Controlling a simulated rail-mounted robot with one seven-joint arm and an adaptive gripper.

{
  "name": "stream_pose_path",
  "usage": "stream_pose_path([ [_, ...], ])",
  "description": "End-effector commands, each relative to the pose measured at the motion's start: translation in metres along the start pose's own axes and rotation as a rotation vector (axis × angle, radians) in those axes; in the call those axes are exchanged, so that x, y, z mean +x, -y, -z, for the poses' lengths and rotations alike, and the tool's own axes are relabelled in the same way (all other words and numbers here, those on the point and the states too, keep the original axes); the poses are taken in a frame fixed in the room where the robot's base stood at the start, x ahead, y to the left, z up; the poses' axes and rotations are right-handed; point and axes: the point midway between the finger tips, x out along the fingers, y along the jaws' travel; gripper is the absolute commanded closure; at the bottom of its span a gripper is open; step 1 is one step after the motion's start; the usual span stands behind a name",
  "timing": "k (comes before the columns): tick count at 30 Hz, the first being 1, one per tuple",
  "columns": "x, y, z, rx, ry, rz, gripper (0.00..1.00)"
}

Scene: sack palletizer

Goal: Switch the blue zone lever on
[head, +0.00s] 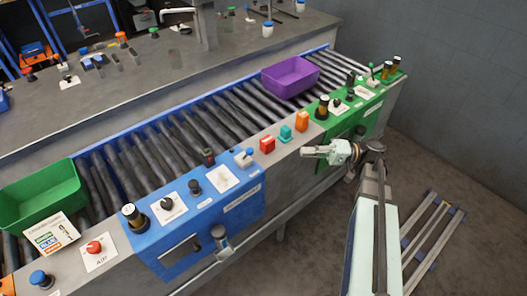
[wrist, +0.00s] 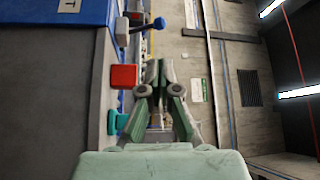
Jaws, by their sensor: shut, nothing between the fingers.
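The blue zone panel (head: 210,215) is at the front left of the conveyor in the head view. A lever with a blue ball knob (head: 249,152) stands at its right end, beside a white label plate. In the wrist view the lever's blue ball (wrist: 159,23) sticks out to the right of its base, beyond my fingertips. My gripper (head: 306,152) is shut and empty, pointing left, in front of the green panel's left end and to the right of the lever. In the wrist view my gripper's fingers (wrist: 155,66) show a gap to the ball.
A red block (head: 267,145), a teal block (head: 286,134) and an orange block (head: 302,121) stand between the blue panel and the green panel (head: 345,122). A purple bin (head: 290,78) and a green bin (head: 40,197) sit on the conveyor.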

Motion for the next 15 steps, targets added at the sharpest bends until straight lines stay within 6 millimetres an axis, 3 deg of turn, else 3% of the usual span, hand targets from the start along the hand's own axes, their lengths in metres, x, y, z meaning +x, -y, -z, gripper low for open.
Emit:
stream_pose_path([
  [8,0.014,0.001,-0.001,0.002,0.002,0.0,1.0],
  [15,0.055,0.002,-0.002,0.003,0.004,0.0,1.0],
])
